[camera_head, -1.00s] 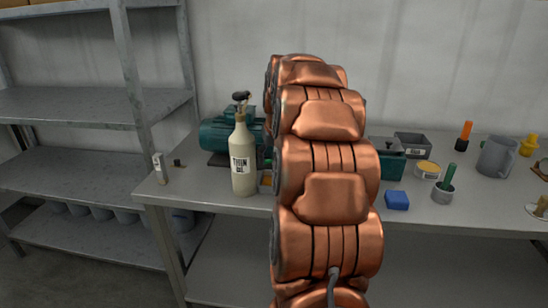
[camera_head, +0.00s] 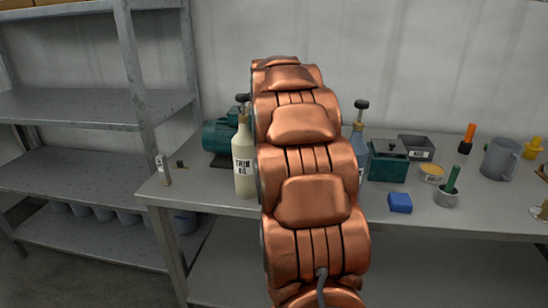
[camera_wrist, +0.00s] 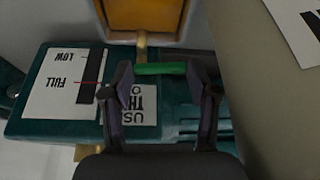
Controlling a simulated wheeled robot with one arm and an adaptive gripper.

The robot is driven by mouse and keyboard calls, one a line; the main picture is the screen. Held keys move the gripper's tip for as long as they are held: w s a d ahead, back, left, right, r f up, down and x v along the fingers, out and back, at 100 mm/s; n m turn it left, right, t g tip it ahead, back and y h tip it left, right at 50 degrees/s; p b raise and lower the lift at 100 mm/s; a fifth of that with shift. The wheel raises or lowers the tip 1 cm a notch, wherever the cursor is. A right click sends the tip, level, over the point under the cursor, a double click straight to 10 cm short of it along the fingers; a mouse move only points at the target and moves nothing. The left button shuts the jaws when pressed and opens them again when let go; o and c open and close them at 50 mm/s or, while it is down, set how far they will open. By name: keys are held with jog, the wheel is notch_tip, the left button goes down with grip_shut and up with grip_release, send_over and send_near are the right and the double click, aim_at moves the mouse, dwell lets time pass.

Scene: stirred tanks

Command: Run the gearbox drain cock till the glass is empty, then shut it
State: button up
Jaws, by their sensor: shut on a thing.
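In the wrist view my gripper (camera_wrist: 160,78) is shut on the green lever (camera_wrist: 160,69) of the drain cock, which lies across between the fingertips. A brass stem (camera_wrist: 141,46) runs up from the lever toward an amber-coloured pane (camera_wrist: 145,14) in a frame. The teal gearbox body (camera_wrist: 60,129) carries a white gauge plate (camera_wrist: 48,88) with upside-down LOW and FULL marks, a dark strip and a red line at FULL. I cannot tell the oil level from this. In the head view my copper arm hides the gripper and cock.
A cream THIN OIL bottle (camera_head: 244,165) stands left of my arm, close beside the gripper. A teal motor (camera_head: 217,137) is behind it. A blue bottle (camera_head: 358,146), teal box (camera_head: 387,165), blue block (camera_head: 400,202) and grey jug (camera_head: 499,158) stand to the right.

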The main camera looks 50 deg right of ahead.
jog(key=o, duration=0.9)
jog(key=shift+r, duration=0.1)
jog(key=shift+r, duration=4.9)
